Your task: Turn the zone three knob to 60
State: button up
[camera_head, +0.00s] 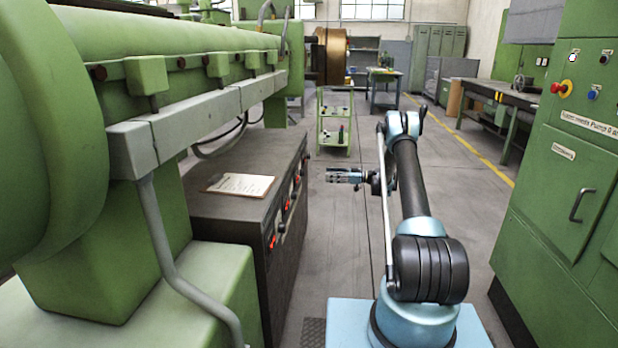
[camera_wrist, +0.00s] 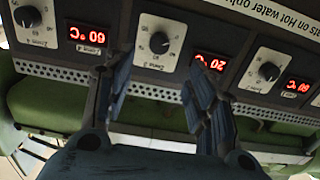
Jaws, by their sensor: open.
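A red display (camera_wrist: 208,64) right of this knob seems to read 20, partly covered by the right finger. In the head view my gripper (camera_head: 345,176) points left at the dark control cabinet (camera_head: 284,225), with a gap between. The knobs are hardly readable there.
Another knob (camera_wrist: 27,16) and a display reading 60 (camera_wrist: 87,37) are at left in the wrist view; a further knob (camera_wrist: 268,71) is at right. A clipboard (camera_head: 238,185) lies on the cabinet. A green panel cabinet (camera_head: 570,180) stands right.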

aim_at(303, 173)
jog(key=a, duration=1.3)
jog(key=shift+w, duration=0.25)
